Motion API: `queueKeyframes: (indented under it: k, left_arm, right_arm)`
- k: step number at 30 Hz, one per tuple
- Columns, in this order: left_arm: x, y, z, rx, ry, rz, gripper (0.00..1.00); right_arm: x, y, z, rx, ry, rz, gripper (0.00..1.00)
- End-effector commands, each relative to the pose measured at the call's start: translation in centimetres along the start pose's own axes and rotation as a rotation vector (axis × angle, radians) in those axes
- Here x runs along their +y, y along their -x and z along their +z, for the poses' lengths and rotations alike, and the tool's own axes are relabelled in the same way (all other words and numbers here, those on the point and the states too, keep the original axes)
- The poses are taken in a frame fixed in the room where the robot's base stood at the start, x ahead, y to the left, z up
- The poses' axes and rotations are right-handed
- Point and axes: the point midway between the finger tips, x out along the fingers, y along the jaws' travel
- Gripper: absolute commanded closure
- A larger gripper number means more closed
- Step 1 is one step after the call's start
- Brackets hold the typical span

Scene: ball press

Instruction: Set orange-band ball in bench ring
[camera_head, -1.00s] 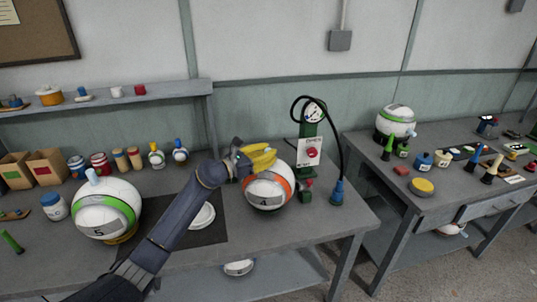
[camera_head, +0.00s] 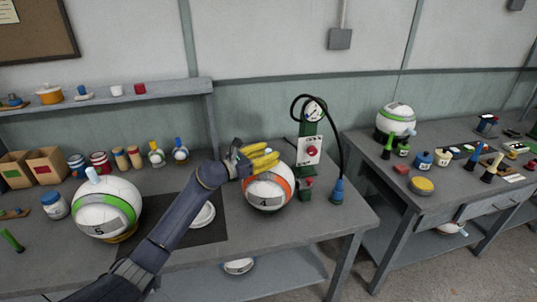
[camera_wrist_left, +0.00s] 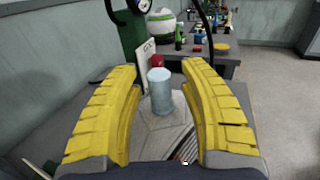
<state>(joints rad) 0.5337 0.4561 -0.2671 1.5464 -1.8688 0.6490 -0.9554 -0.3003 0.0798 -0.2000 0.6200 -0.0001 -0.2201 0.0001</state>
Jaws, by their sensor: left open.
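The orange-band ball (camera_head: 268,193), white with a grey "4" label, stands on the bench just right of a dark mat. My left gripper (camera_head: 262,160) is over its top with yellow fingers spread. In the left wrist view, the open fingers (camera_wrist_left: 160,105) stand either side of the ball's pale blue peg (camera_wrist_left: 160,88), with gaps on both sides. The ball's grey-white top (camera_wrist_left: 158,135) shows below the peg. A white round ring or dish (camera_head: 204,216) lies on the mat, partly hidden by my left arm. My right gripper is out of view.
A green-band ball (camera_head: 98,214) marked "5" stands left of the mat. A green gauge post (camera_head: 306,170) with a hose and a blue-based fitting (camera_head: 337,192) stand close right of the orange-band ball. The dark mat (camera_head: 210,236) has bare room.

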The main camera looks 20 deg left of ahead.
Motion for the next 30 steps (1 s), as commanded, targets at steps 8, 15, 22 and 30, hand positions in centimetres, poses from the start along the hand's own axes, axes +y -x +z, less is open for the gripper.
queueKeyframes:
  k: [8, 15, 22, 30]
  left_arm:
    - [0.1, 0.8, 0.6, 0.001, -0.001, 0.002, 0.57]
    - [0.1, 5.0, 0.5, 0.003, -0.002, 0.001, 0.57]
    - [0.0, 8.8, 0.5, 0.002, -0.001, 0.001, 0.57]
    - [0.0, 11.4, 0.6, 0.000, -0.001, 0.001, 0.57]
  right_arm:
    - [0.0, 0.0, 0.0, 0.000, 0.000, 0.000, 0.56]
    - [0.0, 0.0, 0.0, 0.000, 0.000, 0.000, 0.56]
    - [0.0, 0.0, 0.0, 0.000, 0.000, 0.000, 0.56]
    - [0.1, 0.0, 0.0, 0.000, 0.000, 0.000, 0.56]
